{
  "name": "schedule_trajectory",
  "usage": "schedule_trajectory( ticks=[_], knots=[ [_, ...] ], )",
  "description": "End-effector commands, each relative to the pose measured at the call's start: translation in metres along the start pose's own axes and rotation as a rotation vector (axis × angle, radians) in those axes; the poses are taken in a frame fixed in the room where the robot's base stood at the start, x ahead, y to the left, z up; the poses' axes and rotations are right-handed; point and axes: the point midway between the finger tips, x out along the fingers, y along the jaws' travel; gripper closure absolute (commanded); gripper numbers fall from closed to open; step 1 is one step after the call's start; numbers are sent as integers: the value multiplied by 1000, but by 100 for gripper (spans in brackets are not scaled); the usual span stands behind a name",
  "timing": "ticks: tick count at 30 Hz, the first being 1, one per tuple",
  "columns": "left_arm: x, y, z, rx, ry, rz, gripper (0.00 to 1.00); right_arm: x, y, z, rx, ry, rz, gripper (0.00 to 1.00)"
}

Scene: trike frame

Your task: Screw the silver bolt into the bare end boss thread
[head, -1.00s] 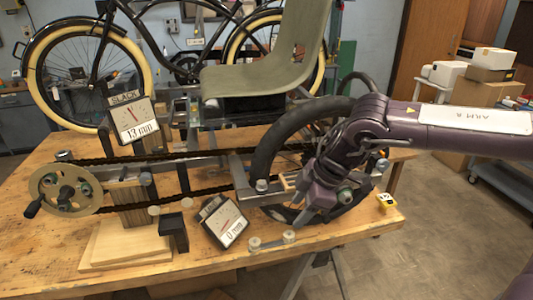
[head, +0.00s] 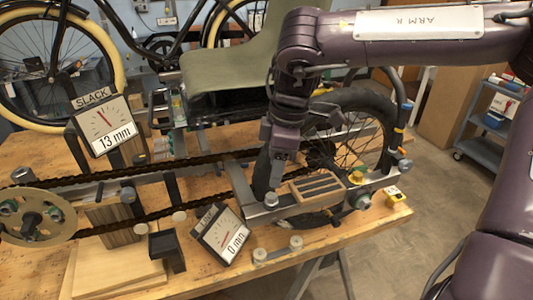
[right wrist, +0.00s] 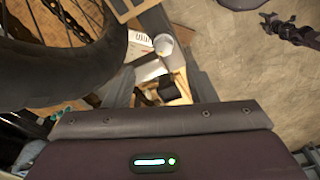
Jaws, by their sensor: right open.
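A silver bolt-like piece (head: 271,199) stands upright on the near bar of the trike frame (head: 290,209), below my right gripper (head: 270,180). A silver cylinder that looks like the same piece (right wrist: 163,46) shows in the right wrist view, ahead of the gripper body. My right gripper points down beside the black wheel, open, with nothing seen between its fingers. Its fingertips are small and partly lost against the tyre. I cannot make out the bare end boss thread for certain. My left gripper is not in view.
The rear wheel (head: 357,112) stands close to my right arm. A slotted wooden block (head: 316,188) sits on the frame beside the gripper. The slack gauge (head: 106,124) reads 13 mm; another gauge (head: 222,233) reads 0 mm. A yellow block (head: 395,196) lies near the bench's right edge.

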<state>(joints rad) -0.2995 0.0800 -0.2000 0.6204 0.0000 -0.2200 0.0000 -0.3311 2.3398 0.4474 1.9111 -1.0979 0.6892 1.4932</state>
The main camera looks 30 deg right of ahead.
Motion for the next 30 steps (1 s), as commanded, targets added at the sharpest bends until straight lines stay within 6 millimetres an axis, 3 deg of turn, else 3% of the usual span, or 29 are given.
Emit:
schedule_trajectory(
  ticks=[15, 27, 30],
  knots=[
    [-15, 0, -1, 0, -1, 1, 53, 67, -1, 0, -1, -1, -4, 49],
    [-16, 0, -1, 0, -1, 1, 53, 76, 0, 0, 0, 1, -1, 49],
    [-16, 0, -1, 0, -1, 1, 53, 76, 0, 0, 0, 1, -1, 62]
  ],
)
